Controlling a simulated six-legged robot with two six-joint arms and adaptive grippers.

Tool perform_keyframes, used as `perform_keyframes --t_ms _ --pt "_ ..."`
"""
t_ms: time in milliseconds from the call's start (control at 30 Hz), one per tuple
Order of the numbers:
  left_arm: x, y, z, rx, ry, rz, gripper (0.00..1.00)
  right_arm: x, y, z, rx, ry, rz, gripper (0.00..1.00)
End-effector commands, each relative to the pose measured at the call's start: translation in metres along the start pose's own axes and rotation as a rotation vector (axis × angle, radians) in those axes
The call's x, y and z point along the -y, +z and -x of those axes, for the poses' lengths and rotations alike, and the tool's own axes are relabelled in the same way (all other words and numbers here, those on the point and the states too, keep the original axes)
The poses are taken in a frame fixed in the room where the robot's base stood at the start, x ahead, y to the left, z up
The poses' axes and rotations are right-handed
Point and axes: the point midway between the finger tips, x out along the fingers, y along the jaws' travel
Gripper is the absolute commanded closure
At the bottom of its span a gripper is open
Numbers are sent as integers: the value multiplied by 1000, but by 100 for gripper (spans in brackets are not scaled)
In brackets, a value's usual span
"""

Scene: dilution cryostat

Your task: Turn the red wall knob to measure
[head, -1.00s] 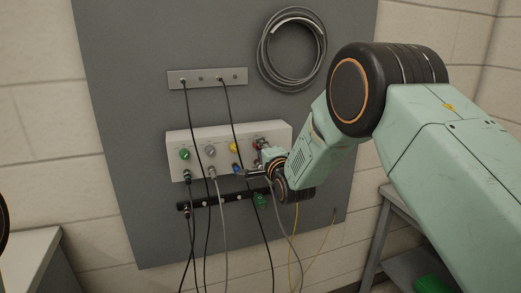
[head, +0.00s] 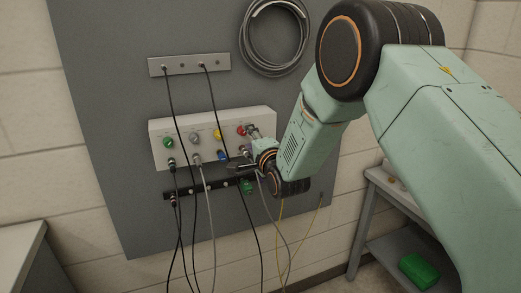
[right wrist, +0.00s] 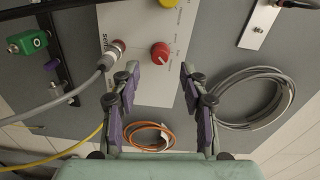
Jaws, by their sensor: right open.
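The red knob (head: 241,131) is at the right end of a row of coloured knobs on a white wall box (head: 266,120). In the right wrist view the red knob (right wrist: 160,52) lies ahead of and between the lines of my fingers, apart from them. My right gripper (right wrist: 158,78) is open and empty, with purple pads on both fingers. In the head view my right gripper (head: 246,162) is small, just below the red knob. The labels around the knob are too small to read, and its pointer direction is unclear. My left gripper is out of view.
A grey cable plug (right wrist: 115,50) sits in the box beside the knob. Yellow (head: 217,134) and green (head: 168,142) knobs share the row. Black cables hang in front of the box. A coiled grey cable (head: 245,37) hangs above. A grey shelf (head: 385,245) stands at right.

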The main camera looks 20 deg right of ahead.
Motion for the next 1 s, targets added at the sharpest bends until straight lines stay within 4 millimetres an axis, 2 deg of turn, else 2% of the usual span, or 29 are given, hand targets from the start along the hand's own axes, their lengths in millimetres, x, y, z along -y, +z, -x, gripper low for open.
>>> perform_keyframes --t_ms 300,500,700,1000 --pt "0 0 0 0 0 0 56 0 0 50 -1 1 0 56" --pt "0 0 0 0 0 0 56 0 0 74 -1 0 0 56" --pt "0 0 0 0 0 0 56 1 0 83 -1 -3 0 56" --pt "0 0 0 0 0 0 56 1 0 83 -1 -2 0 56"
